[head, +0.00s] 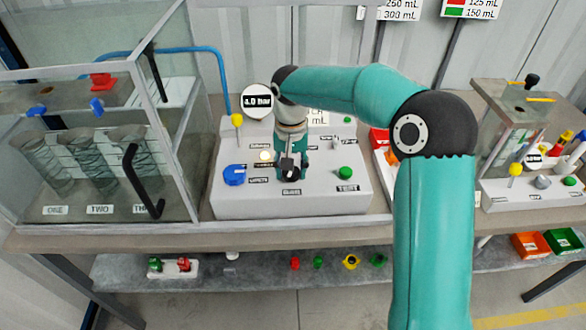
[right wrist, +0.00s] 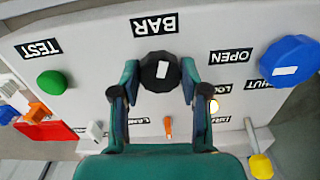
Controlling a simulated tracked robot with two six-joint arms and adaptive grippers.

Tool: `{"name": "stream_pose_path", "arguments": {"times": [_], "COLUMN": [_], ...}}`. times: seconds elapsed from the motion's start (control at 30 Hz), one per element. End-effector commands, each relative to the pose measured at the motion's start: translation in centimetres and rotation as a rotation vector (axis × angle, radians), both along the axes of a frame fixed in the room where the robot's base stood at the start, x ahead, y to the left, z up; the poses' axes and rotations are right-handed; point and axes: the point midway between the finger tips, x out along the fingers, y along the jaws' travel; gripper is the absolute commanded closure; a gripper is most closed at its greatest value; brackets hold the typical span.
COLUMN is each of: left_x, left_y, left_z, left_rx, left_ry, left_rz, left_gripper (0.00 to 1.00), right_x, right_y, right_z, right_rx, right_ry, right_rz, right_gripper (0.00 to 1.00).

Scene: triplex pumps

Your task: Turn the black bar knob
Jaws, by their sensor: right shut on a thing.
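The black bar knob (right wrist: 160,71) is a round, scalloped knob with a white mark on its face, beside the BAR label on the sloped grey panel. In the right wrist view my right gripper (right wrist: 159,78) has one finger on each side of it and is shut on it. In the head view my right gripper (head: 291,166) reaches down to the panel from above and partly hides the knob (head: 290,174). My left gripper is not in view.
A blue knob (head: 234,175) and a yellow-tipped lever (head: 237,120) are left on the panel (head: 330,203); a green button (head: 345,173) is right. A gauge reading 4.0 bar (head: 257,101) stands behind. A glass-walled case (head: 175,205) borders the left, and another station stands right.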

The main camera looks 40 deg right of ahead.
Motion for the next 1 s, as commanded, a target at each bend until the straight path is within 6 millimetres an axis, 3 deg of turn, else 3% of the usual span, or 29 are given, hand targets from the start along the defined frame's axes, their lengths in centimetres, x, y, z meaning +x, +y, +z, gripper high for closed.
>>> {"name": "stream_pose_path", "arguments": {"times": [0.57, 0.6, 0.73, 1.0], "left_x": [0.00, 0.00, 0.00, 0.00], "left_y": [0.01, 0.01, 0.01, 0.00], "left_z": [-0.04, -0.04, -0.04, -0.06], "left_rx": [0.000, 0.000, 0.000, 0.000], "left_ry": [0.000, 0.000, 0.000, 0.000], "left_rz": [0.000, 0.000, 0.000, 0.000], "left_gripper": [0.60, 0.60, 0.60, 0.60], "right_x": [0.08, 0.08, 0.07, 0.03], "right_y": [-0.26, -0.26, -0.23, -0.12], "right_z": [0.18, 0.18, 0.15, 0.07], "right_rx": [-0.005, -0.006, -0.004, -0.003], "right_ry": [-0.005, -0.006, -0.004, -0.002], "right_rz": [-0.048, -0.048, -0.047, -0.046], "right_gripper": [0.90, 0.54, 0.32, 0.30]}}
